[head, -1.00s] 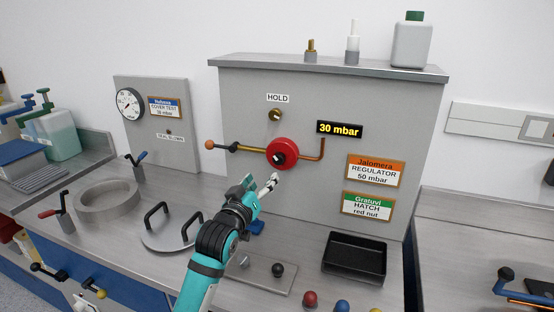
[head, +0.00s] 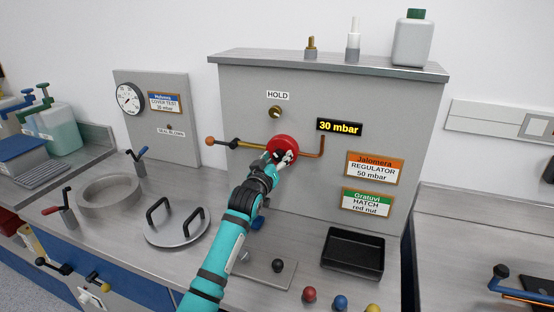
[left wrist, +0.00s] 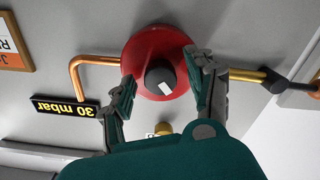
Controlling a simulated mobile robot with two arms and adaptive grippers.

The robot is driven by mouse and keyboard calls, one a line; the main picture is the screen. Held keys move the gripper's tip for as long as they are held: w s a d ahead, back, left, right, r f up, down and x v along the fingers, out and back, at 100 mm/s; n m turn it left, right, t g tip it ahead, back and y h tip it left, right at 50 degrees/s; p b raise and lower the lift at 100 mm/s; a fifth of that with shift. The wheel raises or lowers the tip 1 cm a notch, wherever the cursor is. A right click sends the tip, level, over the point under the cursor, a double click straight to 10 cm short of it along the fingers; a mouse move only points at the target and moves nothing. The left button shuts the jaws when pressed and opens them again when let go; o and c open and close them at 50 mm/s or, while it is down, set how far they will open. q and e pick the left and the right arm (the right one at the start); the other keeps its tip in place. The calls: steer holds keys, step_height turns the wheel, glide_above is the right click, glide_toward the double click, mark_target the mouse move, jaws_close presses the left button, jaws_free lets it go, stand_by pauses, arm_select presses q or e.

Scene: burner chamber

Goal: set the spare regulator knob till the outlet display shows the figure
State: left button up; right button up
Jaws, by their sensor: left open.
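The red regulator (head: 283,148) is mounted on the grey panel, and a dark knob with a white mark (left wrist: 160,82) is at its centre in the left wrist view. The outlet display (head: 339,128) reads 30 mbar; it also shows upside down in the left wrist view (left wrist: 64,106). My left gripper (head: 284,158) is in front of the red regulator. In the left wrist view its open fingers (left wrist: 163,92) stand either side of the knob with gaps between. The head view hides the knob behind the gripper. An orange-topped sign (head: 375,168) reads Jalomera REGULATOR 50 mbar. My right gripper is not in view.
A copper outlet pipe (head: 321,147) and a brass inlet with a black handle (head: 234,144) flank the regulator. A HOLD fitting (head: 275,112) sits above. A black tray (head: 353,253), a lid with two handles (head: 177,225) and coloured knobs stand on the bench below.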

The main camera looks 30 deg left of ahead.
arm_select(q)
steer(key=c, duration=1.1)
steer(key=shift+c, duration=0.2)
steer(key=shift+m, duration=0.4)
steer(key=shift+m+p, duration=0.45)
steer(key=shift+m, duration=0.45)
steer(key=m+p, duration=0.1)
steer(key=m, duration=0.5)
steer(key=shift+a+p, duration=0.1)
steer(key=shift+p, duration=0.2)
steer(key=m+p, duration=0.1)
steer(key=m, duration=0.3)
steer(key=shift+m, duration=0.4)
steer(key=shift+m+p, duration=0.3)
steer(key=shift+m, duration=1.9)
